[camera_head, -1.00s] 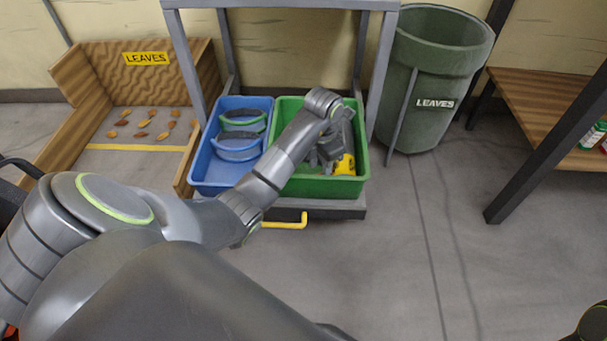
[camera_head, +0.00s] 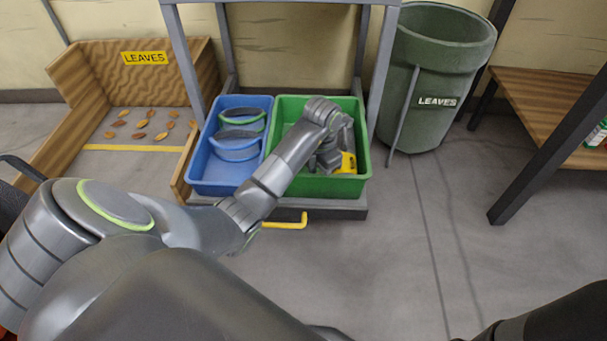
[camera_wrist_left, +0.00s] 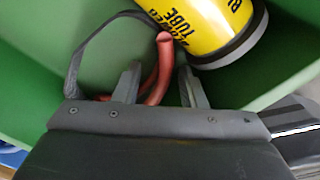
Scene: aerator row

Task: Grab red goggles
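The red goggles (camera_wrist_left: 160,70) lie in the green bin (camera_head: 320,187), in the left wrist view. Their curved red rim shows between my fingers, and a dark strap (camera_wrist_left: 84,52) loops to the left. My left gripper (camera_wrist_left: 160,86) is open, its two fingers apart on either side of part of the red rim. In the head view my left gripper (camera_head: 328,160) reaches down into the green bin, and the goggles are hidden behind it. I cannot tell whether a finger touches the rim. Of my right arm only a dark part shows at bottom right; its gripper is out of view.
A green trash barrel (camera_head: 425,120) stands to the right.

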